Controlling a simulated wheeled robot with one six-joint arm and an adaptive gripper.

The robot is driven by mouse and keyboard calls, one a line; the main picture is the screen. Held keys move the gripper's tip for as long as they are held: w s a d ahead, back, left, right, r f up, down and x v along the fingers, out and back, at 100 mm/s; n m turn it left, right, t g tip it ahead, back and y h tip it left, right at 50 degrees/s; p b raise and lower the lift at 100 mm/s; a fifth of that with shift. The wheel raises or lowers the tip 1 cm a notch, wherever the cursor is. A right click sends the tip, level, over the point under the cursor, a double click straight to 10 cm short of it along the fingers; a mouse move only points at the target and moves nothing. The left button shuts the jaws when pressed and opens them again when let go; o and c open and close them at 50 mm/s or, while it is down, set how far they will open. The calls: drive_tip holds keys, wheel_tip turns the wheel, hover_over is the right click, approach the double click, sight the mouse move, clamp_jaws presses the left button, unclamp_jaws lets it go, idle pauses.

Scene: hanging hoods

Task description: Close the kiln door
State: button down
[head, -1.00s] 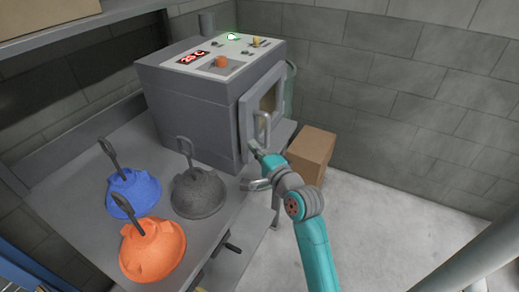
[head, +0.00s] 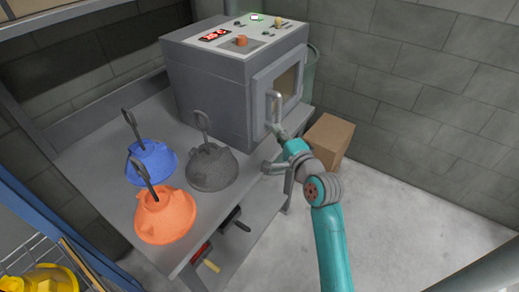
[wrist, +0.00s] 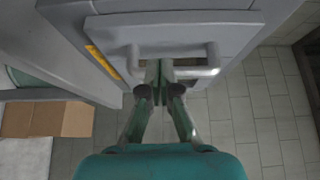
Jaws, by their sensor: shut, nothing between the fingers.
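The kiln (head: 207,90) is a grey box with a control panel on top, standing on a metal bench. Its door (head: 262,98), with a window and an upright bar handle (head: 277,104), is on the right face. The door lies close to the kiln body; I cannot tell whether it is fully flush. My gripper (head: 276,130) is shut and empty, by the lower end of the handle. In the wrist view, the fingertips (wrist: 160,76) are at the handle (wrist: 197,71), against or very near the door (wrist: 180,32); exact contact is unclear.
Blue (head: 151,164), black (head: 212,169) and orange (head: 165,216) hoods with upright loops sit on the bench (head: 122,123). A cardboard box (head: 329,140) stands beyond my arm by the wall. Tools lie on a lower shelf. The floor at right is clear.

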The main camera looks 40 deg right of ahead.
drive_tip(key=a, duration=1)
drive_tip(key=shift+s, duration=0.25)
drive_tip(key=s+a+f+n+g+y, duration=0.1)
drive_tip(key=s+a+f+n, duration=0.35)
drive_tip(key=s+f, duration=0.35)
drive_tip(key=s+a+f+n+y, duration=0.1)
drive_tip(key=s+a+f+n, duration=0.3)
drive_tip(key=s, duration=0.7)
drive_tip(key=s+a+n+g+y, duration=0.1)
drive_tip(key=s+n, duration=1)
drive_tip(key=s, duration=1.1)
drive_tip(key=shift+s+a+f+n+g, duration=0.25)
drive_tip(key=shift+s+a+n+g, duration=0.15)
drive_tip(key=shift+a, duration=0.35)
